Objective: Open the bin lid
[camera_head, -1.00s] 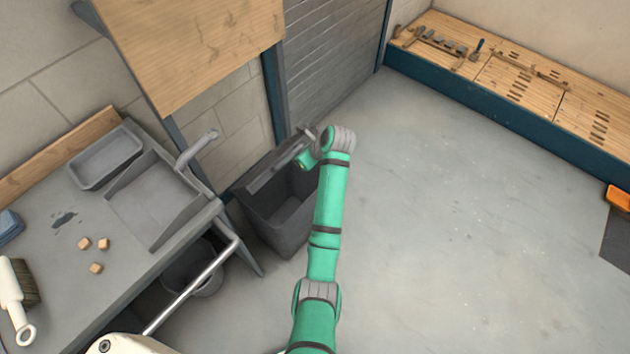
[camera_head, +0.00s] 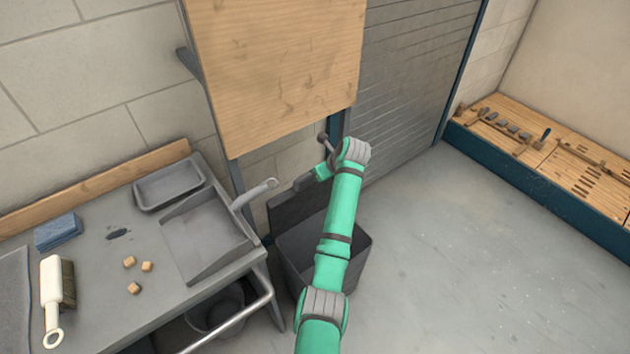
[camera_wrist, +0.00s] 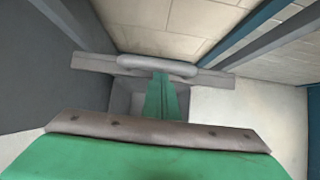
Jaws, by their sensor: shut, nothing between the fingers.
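The dark grey bin (camera_head: 357,258) stands on the floor past the end of the bench, and I see into its open top. Its lid (camera_head: 292,212) stands raised at the back, near upright. In the wrist view a light grey rounded handle bar (camera_wrist: 157,65) lies across a flat grey lid edge (camera_wrist: 92,64). My gripper (camera_wrist: 161,78) is shut and empty, its green fingers together, tips at or just under that bar; I cannot tell whether they touch. In the head view, my gripper (camera_head: 318,172) is by the lid's top edge, partly hidden by my wrist.
A wooden board (camera_head: 275,70) hangs above the bin. The floor (camera_head: 460,270) at right is clear.

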